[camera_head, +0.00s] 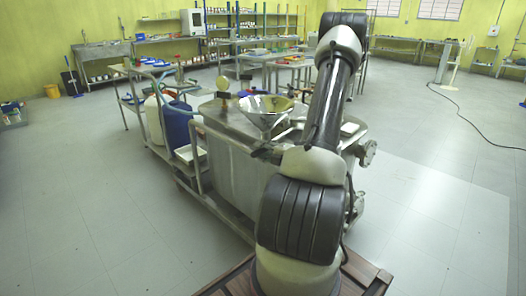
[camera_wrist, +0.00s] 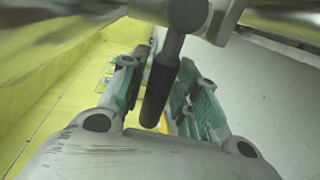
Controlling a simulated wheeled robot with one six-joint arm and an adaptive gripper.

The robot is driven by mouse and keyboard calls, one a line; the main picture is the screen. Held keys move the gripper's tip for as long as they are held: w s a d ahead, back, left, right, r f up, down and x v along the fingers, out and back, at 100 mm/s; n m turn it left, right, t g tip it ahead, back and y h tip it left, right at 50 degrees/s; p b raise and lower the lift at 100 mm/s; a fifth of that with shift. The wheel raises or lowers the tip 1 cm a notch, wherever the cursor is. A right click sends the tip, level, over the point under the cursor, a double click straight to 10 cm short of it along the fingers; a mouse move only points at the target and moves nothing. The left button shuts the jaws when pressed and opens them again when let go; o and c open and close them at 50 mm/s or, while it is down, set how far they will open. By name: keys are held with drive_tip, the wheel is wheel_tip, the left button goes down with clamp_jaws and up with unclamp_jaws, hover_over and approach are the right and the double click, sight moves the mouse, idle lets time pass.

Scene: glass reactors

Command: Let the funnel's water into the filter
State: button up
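A shiny metal funnel (camera_head: 264,108) stands on top of a large steel tank (camera_head: 235,168), left of my arm in the head view. I cannot tell whether it holds water. In the wrist view, a dark handle (camera_wrist: 160,92) hangs from a metal stem below a shiny metal body (camera_wrist: 186,13). My gripper (camera_wrist: 163,88) is open, with its green-padded fingers on either side of the handle. A gap shows between the left finger and the handle; contact on the right is unclear. The funnel's outlet is hidden in the head view.
A pressure gauge (camera_head: 223,84) stands on the tank. A blue container (camera_head: 178,128) and a white one (camera_head: 153,118) stand left of it. A flanged port (camera_head: 367,152) juts out at right.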

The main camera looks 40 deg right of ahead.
drive_tip(key=shift+o, duration=0.2)
drive_tip(key=s+r, duration=0.2)
drive_tip(key=s, duration=0.9)
drive_tip(key=shift+s+d, duration=0.4)
